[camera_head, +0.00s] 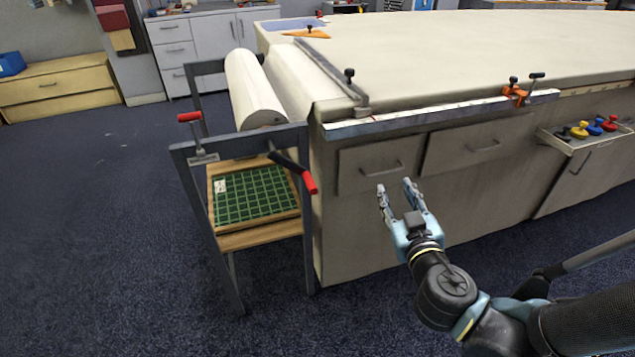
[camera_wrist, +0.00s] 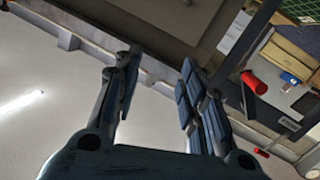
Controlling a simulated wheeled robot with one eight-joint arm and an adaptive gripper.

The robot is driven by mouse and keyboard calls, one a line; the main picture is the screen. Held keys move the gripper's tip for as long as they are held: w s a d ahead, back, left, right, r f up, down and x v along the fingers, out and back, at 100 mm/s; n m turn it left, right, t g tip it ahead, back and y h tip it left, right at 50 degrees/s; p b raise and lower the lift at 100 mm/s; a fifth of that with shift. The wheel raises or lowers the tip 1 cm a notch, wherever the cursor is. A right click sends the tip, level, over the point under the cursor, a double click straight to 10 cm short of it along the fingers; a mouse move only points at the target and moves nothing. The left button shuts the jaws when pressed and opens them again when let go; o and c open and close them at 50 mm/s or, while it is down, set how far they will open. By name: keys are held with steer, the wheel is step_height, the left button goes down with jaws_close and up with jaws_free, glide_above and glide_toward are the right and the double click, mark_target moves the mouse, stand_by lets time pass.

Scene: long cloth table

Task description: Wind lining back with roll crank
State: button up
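The roll of pale lining (camera_head: 254,90) lies in a dark metal frame (camera_head: 185,150) at the table's left end. Its cloth runs up onto the table top. The roll crank (camera_head: 292,163) is on the near side of the frame, a black arm with a red handle (camera_head: 309,182). A red handle also shows in the wrist view (camera_wrist: 254,82), right of my fingers. My gripper (camera_head: 400,187) is open and empty, in front of the table's drawers, to the right of the crank and apart from it.
A red-handled clamp (camera_head: 190,130) sits on the frame's left post. A green gridded mat (camera_head: 254,193) lies on the shelf below the roll. A metal straightedge (camera_head: 430,113) with an orange clamp (camera_head: 514,92) runs along the table edge. A small tray (camera_head: 590,136) juts out at right. Floor at left is clear.

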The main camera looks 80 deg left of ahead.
mark_target(311, 184)
steer(key=s+d+f+n+g, duration=0.1)
steer(key=s+d+f+g, duration=0.15)
steer(key=s, duration=0.45)
steer(key=s+d+f+n+g, duration=0.1)
steer(key=s+d+n+g, duration=0.15)
steer(key=s, duration=0.55)
steer(key=shift+m+t+y, duration=0.3)
steer(key=shift+m+t, duration=0.1)
steer(key=shift+m, duration=0.05)
steer(key=a, duration=0.5)
steer(key=s+a, duration=0.1)
steer(key=a, duration=0.5)
steer(key=s+a, duration=0.1)
steer(key=a, duration=0.4)
steer(key=shift+s+a, duration=0.15)
steer(key=shift+a, duration=0.2)
jaws_close()
